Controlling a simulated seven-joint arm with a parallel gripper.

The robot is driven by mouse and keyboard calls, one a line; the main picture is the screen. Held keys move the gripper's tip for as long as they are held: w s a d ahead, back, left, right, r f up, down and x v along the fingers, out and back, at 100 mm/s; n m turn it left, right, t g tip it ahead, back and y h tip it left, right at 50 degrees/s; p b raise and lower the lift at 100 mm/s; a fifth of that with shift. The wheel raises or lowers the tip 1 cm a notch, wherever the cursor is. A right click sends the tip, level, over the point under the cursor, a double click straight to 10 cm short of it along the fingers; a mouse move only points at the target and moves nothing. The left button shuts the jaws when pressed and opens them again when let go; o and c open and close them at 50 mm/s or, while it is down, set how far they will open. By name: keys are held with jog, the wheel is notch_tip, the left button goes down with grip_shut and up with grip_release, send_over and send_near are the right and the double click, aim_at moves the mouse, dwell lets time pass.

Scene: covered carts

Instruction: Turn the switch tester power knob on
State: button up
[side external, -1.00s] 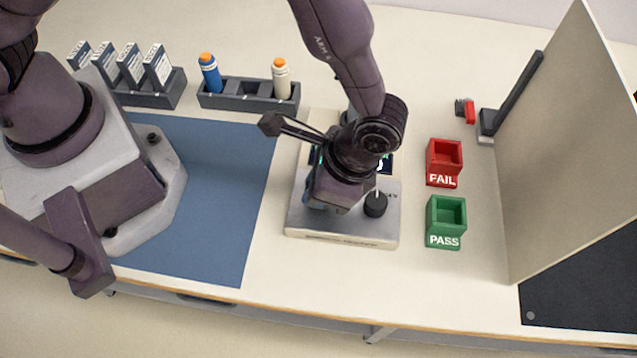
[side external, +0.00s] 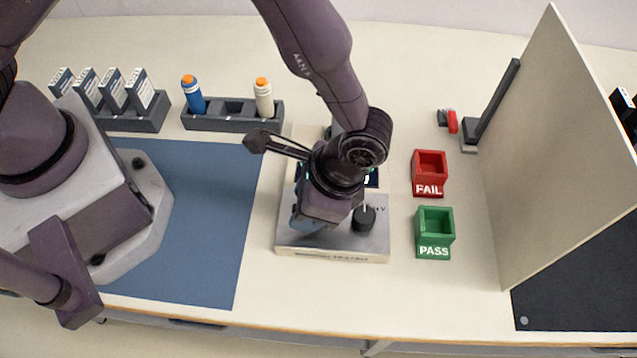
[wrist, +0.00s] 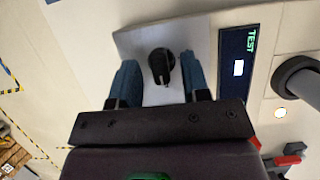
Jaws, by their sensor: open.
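The switch tester (side external: 333,240) is a pale box with a lit display (side external: 371,176), which also shows in the wrist view reading TEST (wrist: 237,65). My gripper (side external: 305,222) is low over the tester's left part, pointing down. In the wrist view my open gripper (wrist: 161,82) has its blue fingers on either side of a black knob (wrist: 161,66), with a visible gap to each. In the side view that spot is hidden under my gripper. Another black knob (side external: 364,220) shows right of my gripper. The knobs' full labels cannot be read.
A red FAIL bin (side external: 429,188) and green PASS bin (side external: 434,247) stand right of the tester, before a tall beige panel (side external: 540,150). Holders with several boxes (side external: 135,120) and two bottles (side external: 232,124) are at the back.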

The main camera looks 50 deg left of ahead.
jog(key=v, duration=1.2)
jog(key=s+a+r+n+t+h, duration=0.1)
jog(key=s+a+r+n+t, duration=0.2)
jog(key=a+r, duration=0.3)
jog(key=s+a+r+n+t+h, duration=0.1)
jog(key=s+a+r+n+t, duration=0.2)
jog(key=a, duration=0.9)
jog(key=s+a+r+n+t+h, duration=0.1)
jog(key=s+a+r+n+t, duration=0.1)
jog(key=a+r, duration=0.7)
jog(key=shift+s+r+n+t, duration=0.4)
jog(key=shift+s+r+n, duration=0.05)
jog(key=shift+s+n, duration=0.15)
